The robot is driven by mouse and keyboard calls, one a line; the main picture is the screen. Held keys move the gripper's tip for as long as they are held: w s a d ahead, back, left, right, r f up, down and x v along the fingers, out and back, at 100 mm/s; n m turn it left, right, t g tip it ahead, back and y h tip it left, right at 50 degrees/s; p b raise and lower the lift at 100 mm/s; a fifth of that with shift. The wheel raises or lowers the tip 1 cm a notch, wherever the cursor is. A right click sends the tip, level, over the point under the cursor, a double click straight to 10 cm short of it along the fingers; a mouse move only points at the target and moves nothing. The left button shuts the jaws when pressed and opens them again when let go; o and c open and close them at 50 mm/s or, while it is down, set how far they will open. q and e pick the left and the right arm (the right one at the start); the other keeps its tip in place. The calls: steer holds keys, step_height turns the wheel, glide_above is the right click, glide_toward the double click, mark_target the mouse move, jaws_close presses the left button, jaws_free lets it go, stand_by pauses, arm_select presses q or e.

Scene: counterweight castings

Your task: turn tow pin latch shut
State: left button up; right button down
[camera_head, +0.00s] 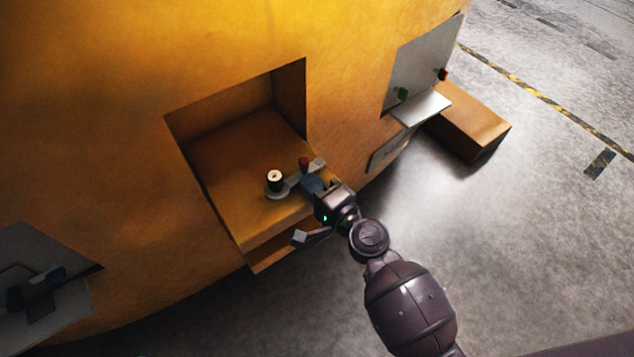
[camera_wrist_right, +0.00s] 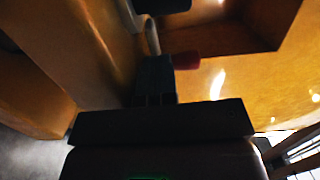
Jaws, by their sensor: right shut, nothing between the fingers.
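The tow pin (camera_head: 274,178), dark with a pale top, stands upright on the floor of a square recess in the yellow casting. A grey latch bar (camera_head: 287,188) runs from beside the pin toward a red knob (camera_head: 303,162). The knob also shows in the right wrist view (camera_wrist_right: 186,61), just right of the fingertips. My right gripper (camera_head: 312,184) is shut and empty, with its fingertips close beside the bar and knob. I cannot tell whether they touch. The fingers also show in the wrist view (camera_wrist_right: 155,78). My left gripper is not in view.
The recess walls (camera_head: 290,95) enclose the pin at the back and sides. A grey panel with green and red knobs (camera_head: 420,70) and a brown block (camera_head: 468,122) are to the right. Another grey panel (camera_head: 45,285) is at lower left. The concrete floor at right is clear.

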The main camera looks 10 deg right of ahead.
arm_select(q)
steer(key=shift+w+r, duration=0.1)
arm_select(e)
steer(key=shift+w+a, duration=0.15)
steer(key=shift+a, duration=0.15)
stand_by(0.4)
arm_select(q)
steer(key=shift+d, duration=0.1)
